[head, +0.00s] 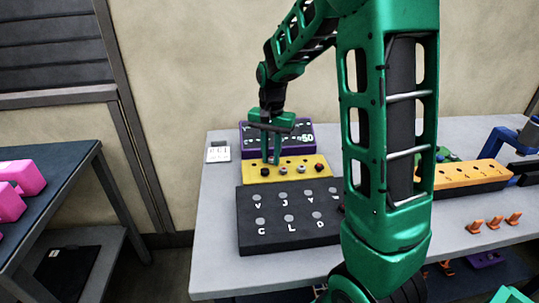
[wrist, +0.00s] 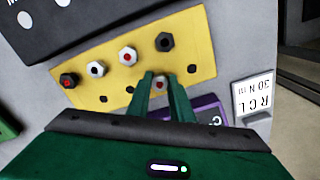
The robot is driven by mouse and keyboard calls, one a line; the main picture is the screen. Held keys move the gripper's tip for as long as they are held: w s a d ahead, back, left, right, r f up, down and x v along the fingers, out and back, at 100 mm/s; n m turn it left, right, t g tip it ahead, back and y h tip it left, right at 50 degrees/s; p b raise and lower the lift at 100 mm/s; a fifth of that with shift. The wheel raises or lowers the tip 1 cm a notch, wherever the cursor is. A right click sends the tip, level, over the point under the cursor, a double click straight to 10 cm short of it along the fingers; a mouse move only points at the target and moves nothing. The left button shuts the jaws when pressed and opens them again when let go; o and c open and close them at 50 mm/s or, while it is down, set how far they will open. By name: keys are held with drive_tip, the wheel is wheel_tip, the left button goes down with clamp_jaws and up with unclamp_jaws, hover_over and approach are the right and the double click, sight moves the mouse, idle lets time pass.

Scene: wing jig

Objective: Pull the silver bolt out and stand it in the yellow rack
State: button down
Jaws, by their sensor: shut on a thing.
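The yellow rack (head: 256,178) lies behind the dark lettered block, and it fills the middle of the wrist view (wrist: 205,55). My gripper (head: 271,161) points down at the rack's back left part. In the wrist view its fingers (wrist: 160,76) are shut on a silver-grey bolt (wrist: 162,73), whose head shows between the tips. Its lower end is hidden, so I cannot tell whether it sits in a hole.
A dark block with lettered round spots (head: 262,235) stands in front of the rack. A purple block (head: 305,133) stands behind it. A white card (head: 218,152) is at the left. An orange rack (head: 465,175) and several orange clips (head: 493,222) are right of my arm.

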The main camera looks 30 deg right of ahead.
drive_tip(key=c, duration=1.5)
unclamp_jaws()
wheel_tip(320, 180, up, 11)
drive_tip(key=shift+f, duration=0.1)
drive_tip(key=shift+r, duration=3.45)
